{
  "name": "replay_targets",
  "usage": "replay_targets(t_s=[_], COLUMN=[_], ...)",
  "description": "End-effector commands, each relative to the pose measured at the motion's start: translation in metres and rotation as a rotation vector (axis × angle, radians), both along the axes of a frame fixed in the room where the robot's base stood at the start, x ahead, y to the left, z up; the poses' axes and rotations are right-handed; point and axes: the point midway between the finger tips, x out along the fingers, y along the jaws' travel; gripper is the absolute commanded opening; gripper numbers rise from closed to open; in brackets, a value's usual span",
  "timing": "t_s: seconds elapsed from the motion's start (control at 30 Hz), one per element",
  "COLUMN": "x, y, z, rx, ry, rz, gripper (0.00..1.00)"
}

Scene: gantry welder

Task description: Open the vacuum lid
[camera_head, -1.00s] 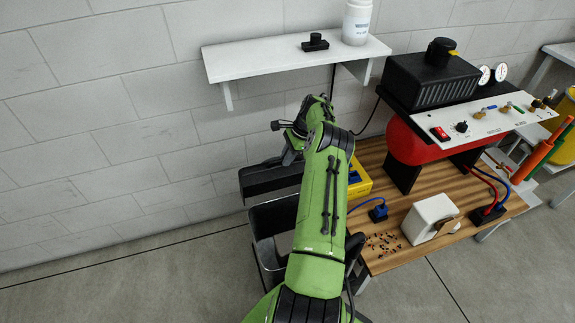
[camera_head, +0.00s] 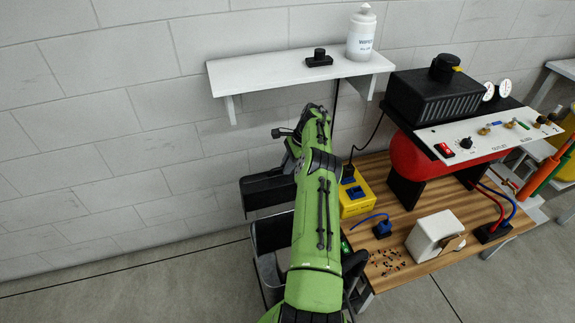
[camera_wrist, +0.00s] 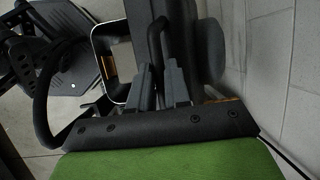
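The vacuum is a dark bin (camera_head: 268,236) on the floor left of the wooden table. Its dark lid (camera_head: 262,192) stands raised behind it, toward the wall. In the wrist view the lid (camera_wrist: 209,50) is upright beside the bin's open mouth, whose pale rim (camera_wrist: 127,90) shows. A black bar handle (camera_wrist: 155,38) on the lid runs between the two grey fingers of my gripper (camera_wrist: 161,80), which appear closed against it. The exact contact is dark and hard to see. In the head view my green arm hides the gripper and part of the bin.
The wooden table (camera_head: 400,262) holds a yellow box (camera_head: 354,199), a white box (camera_head: 434,236) and a red tank (camera_head: 415,157) under a control panel. A white shelf (camera_head: 290,72) is above the bin. The wall is close behind; the floor at left is clear.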

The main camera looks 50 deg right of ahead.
Motion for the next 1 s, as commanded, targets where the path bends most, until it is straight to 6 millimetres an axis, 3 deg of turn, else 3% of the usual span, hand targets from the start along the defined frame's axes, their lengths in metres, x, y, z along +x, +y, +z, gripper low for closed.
replay_targets(t_s=[0.03,0.13,0.5,0.57,0.8,1.0], x=[-0.002,-0.001,-0.001,0.000,0.000,-0.001], y=[0.000,0.000,0.000,0.000,0.000,0.000], z=[-0.004,-0.003,0.004,0.013,0.073,0.099], rx=[0.004,0.004,0.002,0.001,-0.001,0.002], ry=[0.006,0.004,0.001,0.000,0.001,0.002], rz=[-0.002,-0.002,0.000,0.000,-0.001,-0.001], gripper=[0.24,0.39,0.40,0.40,0.40,0.40])
